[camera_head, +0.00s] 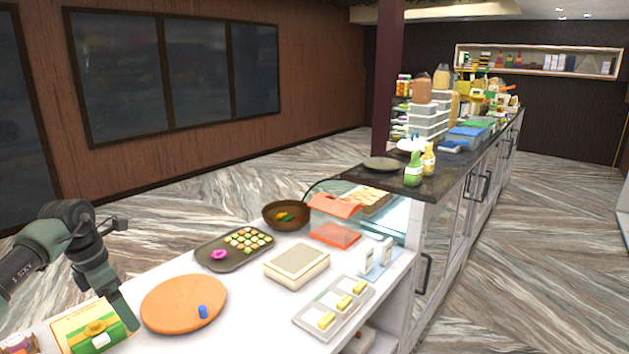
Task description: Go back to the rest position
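My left arm comes in from the left, and its gripper (128,312) points down over the counter's near left end. It is just left of an orange round board (170,303) and beside a green and yellow sweet box (75,332). The fingers are seen edge-on, so I cannot tell whether they are open or shut. Nothing held shows clearly. My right gripper is not in view.
The white counter (232,335) holds a blue piece (203,312), a dark tray of sweets (213,262), a brown bowl (272,218), a scale (297,286) and a light tray (302,319). A dark counter (345,176) with jars lies beyond. The floor behind is clear.

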